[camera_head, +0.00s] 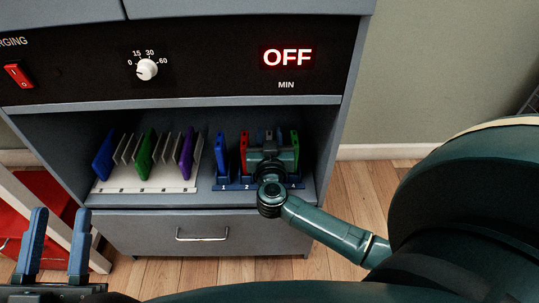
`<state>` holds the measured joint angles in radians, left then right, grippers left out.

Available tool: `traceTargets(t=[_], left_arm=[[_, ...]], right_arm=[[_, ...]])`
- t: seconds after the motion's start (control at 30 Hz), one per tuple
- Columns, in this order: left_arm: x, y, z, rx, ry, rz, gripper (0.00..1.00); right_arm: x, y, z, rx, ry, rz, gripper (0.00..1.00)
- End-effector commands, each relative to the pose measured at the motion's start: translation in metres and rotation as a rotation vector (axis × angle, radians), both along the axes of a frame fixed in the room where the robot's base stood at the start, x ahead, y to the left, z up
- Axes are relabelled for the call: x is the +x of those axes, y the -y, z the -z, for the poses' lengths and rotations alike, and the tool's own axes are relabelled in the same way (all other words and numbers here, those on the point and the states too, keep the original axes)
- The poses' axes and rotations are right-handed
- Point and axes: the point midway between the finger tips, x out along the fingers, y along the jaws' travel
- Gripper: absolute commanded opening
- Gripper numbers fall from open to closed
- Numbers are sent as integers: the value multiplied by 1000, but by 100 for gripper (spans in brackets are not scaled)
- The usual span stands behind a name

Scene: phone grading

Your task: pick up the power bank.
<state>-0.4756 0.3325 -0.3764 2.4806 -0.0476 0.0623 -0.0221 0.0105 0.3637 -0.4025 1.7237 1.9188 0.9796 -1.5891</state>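Slim coloured slabs stand on edge in two racks inside the open bay; I cannot tell for sure which is the power bank. The blue rack (228,185) on the right holds a blue slab (220,155), a red slab (244,150) and a green slab (295,147). My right gripper (268,138) reaches into the bay at this rack, between the red and green slabs. Its wrist hides its fingertips and whatever is between them. My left gripper (57,240) is open and empty at the lower left, outside the bay.
A white rack (145,187) on the left holds blue (103,156), green (146,154) and purple (186,155) slabs. Above are a red switch (18,75), a timer dial (147,69) and a display (287,57) reading OFF. A closed drawer (150,233) is below. Red bins (40,205) stand left.

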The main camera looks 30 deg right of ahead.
Motion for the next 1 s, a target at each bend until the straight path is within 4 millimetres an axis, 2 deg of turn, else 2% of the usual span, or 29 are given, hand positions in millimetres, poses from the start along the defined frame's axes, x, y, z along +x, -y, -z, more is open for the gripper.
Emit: traceTargets(t=[0.07,0.37,0.87,1.0], left_arm=[[0,0,0,0,-1,0,36],[0,0,1,0,-2,-1,36],[0,0,1,0,-2,-1,36],[0,0,-4,-2,-16,0,36]], right_arm=[[0,0,0,0,0,0,25],[0,0,0,0,0,0,0],[0,0,0,-1,1,0,0],[0,0,-9,1,2,0,0]])
